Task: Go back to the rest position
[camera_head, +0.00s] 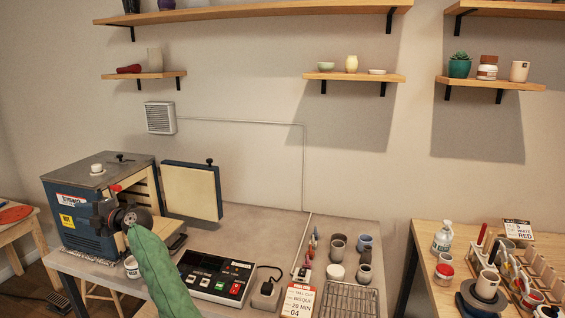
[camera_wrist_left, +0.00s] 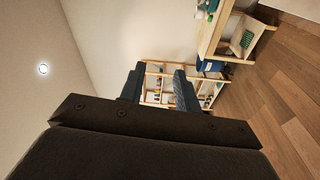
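My left gripper (camera_head: 106,213) is at the end of a green-sleeved arm, in front of the kiln (camera_head: 88,212) on the left of the bench. In the left wrist view, the two dark fingers of my left gripper (camera_wrist_left: 160,78) stand apart with nothing between them. The kiln's door (camera_head: 190,191) stands open to the right, and my gripper hides part of the kiln's front. I cannot tell from the head view how far the gripper is from the kiln. My right gripper is in neither view.
The bench holds a control box (camera_head: 215,277), a wire rack (camera_head: 350,299), a card (camera_head: 298,299) and several small pots. A wooden table (camera_head: 425,240) with pottery things stands at the right. A wooden shelf unit (camera_wrist_left: 158,97) is distant in the wrist view.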

